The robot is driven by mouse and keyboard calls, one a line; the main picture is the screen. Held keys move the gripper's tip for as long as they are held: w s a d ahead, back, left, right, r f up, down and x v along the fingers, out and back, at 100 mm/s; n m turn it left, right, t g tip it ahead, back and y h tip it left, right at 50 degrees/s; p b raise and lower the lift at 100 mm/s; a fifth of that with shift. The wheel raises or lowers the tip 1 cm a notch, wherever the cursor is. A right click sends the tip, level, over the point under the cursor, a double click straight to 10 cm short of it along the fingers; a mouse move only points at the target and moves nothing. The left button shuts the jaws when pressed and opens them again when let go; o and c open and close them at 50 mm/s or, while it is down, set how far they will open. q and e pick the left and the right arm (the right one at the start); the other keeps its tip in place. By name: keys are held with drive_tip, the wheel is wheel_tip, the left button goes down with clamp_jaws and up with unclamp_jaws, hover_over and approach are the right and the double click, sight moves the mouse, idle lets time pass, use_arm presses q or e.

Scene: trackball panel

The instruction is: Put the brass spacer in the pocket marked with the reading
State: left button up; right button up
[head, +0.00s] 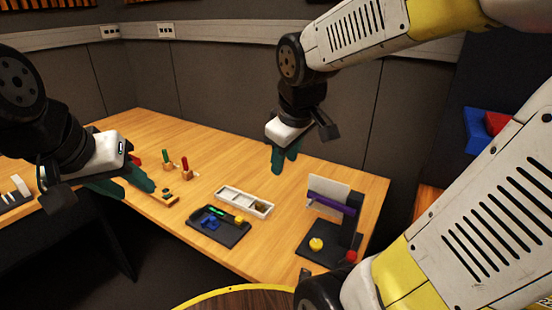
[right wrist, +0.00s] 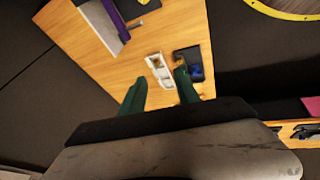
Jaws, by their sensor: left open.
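A white tray (head: 228,194) with a row of pockets lies mid-table. A small brownish-brass piece (head: 261,206), perhaps the brass spacer, sits in its right-end pocket; pocket markings are too small to read. The tray also shows in the right wrist view (right wrist: 158,72). A dark panel (head: 232,238) in front of it carries a green-lit strip (head: 217,211), blue parts and a yellow knob or ball; no reading is legible. My left gripper (head: 122,186) is open and empty at the table's left. My right gripper (head: 284,160) is open and empty, above and behind the tray.
A dark stand (head: 318,257) with a yellow ball, red knob, purple bar and pale plate is at the right. Green (head: 167,155) and red (head: 185,164) pegs in wooden blocks stand at the back left.

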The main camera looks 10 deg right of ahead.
drive_tip(key=s+a+r+m+t+y, duration=0.1)
drive_tip(key=s+r+m+y, duration=0.1)
drive_tip(key=s+m, duration=0.4)
drive_tip(key=shift+s+r+m+t, duration=0.3)
drive_tip(key=shift+s+r+m, duration=0.1)
drive_tip(key=shift+s, duration=0.2)
drive_tip(key=shift+a, duration=0.1)
idle(0.4)
